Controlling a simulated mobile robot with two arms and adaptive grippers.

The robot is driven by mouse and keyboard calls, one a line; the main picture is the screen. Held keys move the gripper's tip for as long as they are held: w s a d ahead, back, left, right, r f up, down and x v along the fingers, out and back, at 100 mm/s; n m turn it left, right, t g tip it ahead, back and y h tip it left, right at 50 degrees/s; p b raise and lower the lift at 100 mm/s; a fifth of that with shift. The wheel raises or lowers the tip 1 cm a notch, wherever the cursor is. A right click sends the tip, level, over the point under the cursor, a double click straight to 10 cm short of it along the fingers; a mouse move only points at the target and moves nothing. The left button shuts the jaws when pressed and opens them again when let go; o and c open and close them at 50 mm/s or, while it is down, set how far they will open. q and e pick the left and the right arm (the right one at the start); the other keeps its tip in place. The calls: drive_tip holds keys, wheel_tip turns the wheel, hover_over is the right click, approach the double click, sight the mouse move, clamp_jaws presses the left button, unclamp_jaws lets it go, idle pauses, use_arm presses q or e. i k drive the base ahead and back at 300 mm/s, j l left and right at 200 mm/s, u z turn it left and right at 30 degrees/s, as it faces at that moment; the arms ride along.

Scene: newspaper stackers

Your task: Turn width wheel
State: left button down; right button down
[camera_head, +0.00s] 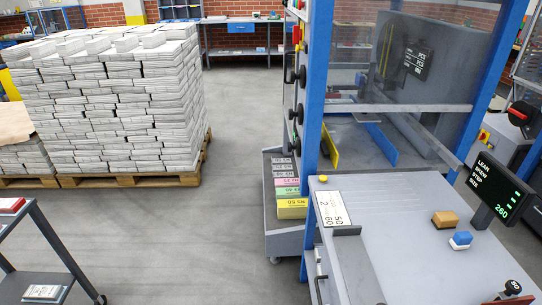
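I cannot tell for sure which part is the width wheel. Black round handwheels or knobs, one of them here (301,76), sit along the left side of the blue-framed stacker (315,90), seen nearly edge-on. Another black knob (512,287) stands at the bottom right of the machine's grey top. A black and red rotary handle (519,113) is on a grey box at the right edge. Neither of my grippers is in view.
A grey worktop (405,240) holds a tan block, a blue-white block and a display (495,188). A low grey bin (283,240) with labelled blocks stands at the machine's left. Newspaper bundles (110,100) fill a pallet at left. A cart (40,245) is front left; floor between is clear.

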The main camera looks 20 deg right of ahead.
sight(297, 146)
drive_tip(key=i+j+z, duration=0.25)
drive_tip(key=z, duration=0.2)
drive_tip(key=i+j+z, duration=0.45)
drive_tip(key=j+z, duration=0.15)
drive_tip(key=j, duration=0.15)
